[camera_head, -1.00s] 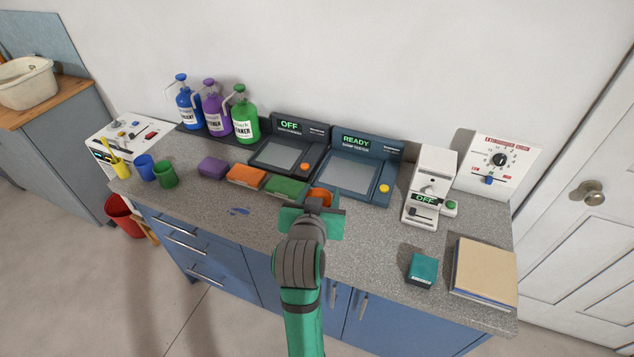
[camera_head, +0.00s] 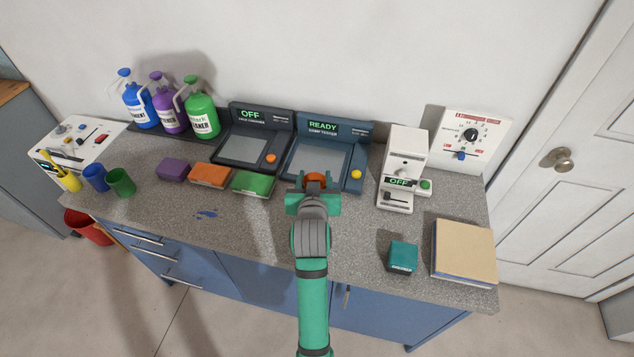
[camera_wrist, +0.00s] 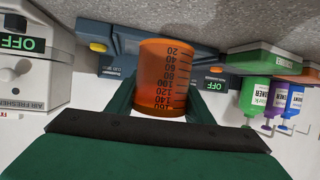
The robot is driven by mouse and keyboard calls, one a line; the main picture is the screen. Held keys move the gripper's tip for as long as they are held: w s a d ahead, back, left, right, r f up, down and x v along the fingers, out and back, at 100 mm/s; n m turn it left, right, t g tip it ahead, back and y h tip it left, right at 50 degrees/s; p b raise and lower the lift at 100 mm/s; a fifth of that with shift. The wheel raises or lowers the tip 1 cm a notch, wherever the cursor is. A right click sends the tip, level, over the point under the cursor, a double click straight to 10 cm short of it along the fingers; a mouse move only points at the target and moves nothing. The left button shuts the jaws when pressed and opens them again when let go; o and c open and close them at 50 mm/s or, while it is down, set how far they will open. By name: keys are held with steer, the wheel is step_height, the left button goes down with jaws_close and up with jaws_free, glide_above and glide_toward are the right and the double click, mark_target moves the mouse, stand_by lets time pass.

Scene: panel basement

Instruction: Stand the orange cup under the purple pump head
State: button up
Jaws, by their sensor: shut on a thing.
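My gripper (camera_head: 313,200) is shut on the orange cup (camera_head: 316,180), in front of the device reading READY. In the wrist view the cup (camera_wrist: 165,80) shows between the fingers, a see-through orange beaker with printed measuring marks. In that view the scene appears upside down. The purple pump bottle (camera_head: 170,114) stands at the back left, between a blue bottle (camera_head: 138,106) and a green bottle (camera_head: 203,117). Its purple pump head (camera_head: 158,77) is on top. The cup is well to the right of the bottle.
Blue (camera_head: 95,178) and green cups (camera_head: 121,183) stand at the left. Purple (camera_head: 173,169), orange (camera_head: 210,175) and green blocks (camera_head: 254,183) lie before the devices. A white device (camera_head: 405,160) stands at right. The front middle worktop is fairly clear.

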steer(key=f, duration=0.2)
steer(key=shift+w+f, duration=0.2)
steer(key=shift+f, duration=0.1)
steer(key=shift+d+f, duration=0.2)
steer(key=shift+f, duration=0.3)
steer(key=shift+a, duration=0.1)
steer(key=shift+a, duration=0.15)
steer(key=o, duration=1.1)
steer(key=shift+s+f, duration=0.1)
